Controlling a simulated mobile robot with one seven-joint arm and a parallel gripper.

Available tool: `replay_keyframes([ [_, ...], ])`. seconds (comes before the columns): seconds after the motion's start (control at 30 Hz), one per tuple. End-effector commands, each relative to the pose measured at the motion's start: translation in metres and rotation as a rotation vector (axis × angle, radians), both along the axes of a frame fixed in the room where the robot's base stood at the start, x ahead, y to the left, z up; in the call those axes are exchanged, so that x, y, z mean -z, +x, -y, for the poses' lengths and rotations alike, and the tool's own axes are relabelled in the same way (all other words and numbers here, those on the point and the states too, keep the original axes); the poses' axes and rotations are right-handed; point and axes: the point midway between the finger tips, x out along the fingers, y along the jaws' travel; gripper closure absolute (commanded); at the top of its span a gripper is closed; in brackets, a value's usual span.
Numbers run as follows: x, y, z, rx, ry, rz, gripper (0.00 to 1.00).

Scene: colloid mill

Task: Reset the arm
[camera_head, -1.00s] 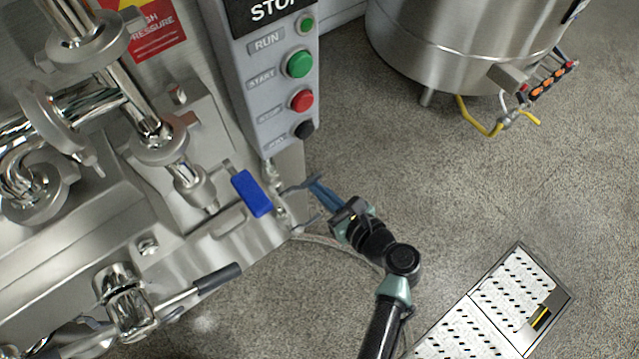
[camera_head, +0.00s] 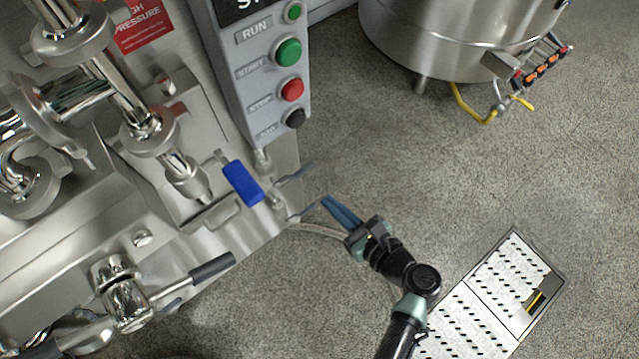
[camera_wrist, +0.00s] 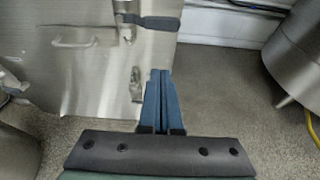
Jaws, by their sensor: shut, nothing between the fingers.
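My gripper (camera_head: 328,201) is in the lower middle of the head view, with its blue fingers pointing up and left toward the machine. The fingers are shut with nothing between them. In the wrist view the gripper (camera_wrist: 160,75) shows its two blue fingers pressed together. The fingertips are apart from the machine's lower corner and its small valve fittings (camera_head: 296,175). A blue-handled valve (camera_head: 242,181) sits on the machine a little further left.
The steel mill (camera_head: 200,245) fills the left, with a control box (camera_head: 263,75) of green, red and black buttons. A steel tank (camera_head: 455,35) with a yellow hose (camera_head: 470,108) stands at the top right. A perforated floor grate (camera_head: 505,275) lies lower right. Open floor lies between them.

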Motion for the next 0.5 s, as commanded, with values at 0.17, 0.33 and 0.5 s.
replay_keyframes([
  [0.17,-0.009,-0.018,0.014,0.001,0.000,-0.001,1.00],
  [0.33,-0.009,-0.024,0.017,-0.001,0.000,-0.002,1.00],
  [0.5,-0.025,-0.004,0.021,-0.038,-0.126,0.064,1.00],
])
